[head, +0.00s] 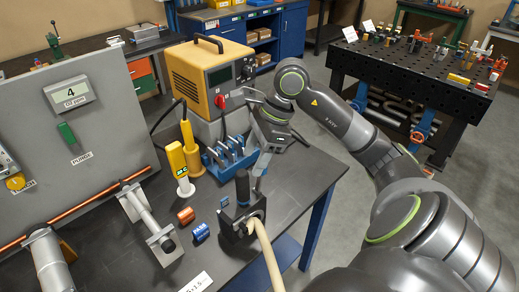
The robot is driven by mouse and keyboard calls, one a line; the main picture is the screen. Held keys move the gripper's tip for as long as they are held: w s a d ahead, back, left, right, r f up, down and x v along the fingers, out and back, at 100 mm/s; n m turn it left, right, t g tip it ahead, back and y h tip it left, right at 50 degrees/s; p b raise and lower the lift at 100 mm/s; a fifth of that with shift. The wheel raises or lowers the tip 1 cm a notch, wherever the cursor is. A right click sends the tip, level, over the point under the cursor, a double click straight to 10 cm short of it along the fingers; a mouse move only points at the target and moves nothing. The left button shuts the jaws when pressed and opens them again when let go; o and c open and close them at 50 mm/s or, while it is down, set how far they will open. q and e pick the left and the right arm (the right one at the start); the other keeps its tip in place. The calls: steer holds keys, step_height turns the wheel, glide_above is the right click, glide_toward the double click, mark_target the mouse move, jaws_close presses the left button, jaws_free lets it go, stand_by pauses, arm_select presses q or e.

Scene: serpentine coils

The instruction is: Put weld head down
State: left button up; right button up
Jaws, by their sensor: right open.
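The weld head shows as a dark upright handle (243,186) standing in a black block-shaped holder (233,222) near the right edge of the dark bench. A beige hose (266,255) runs from the holder area toward the bottom of the picture. My right gripper (260,186) is open, pointing down just right of the handle and above the holder. I cannot tell whether its fingers touch the handle. The lower part of the weld head is hidden in the holder. My left gripper is not in view.
A yellow and grey welding power unit (212,72) stands behind. A copper tube (85,206) crosses before the grey panel (75,120). The bench's front middle has bare room.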

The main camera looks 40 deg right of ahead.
steer(key=shift+b+v, duration=0.3)
steer(key=shift+v, duration=1.05)
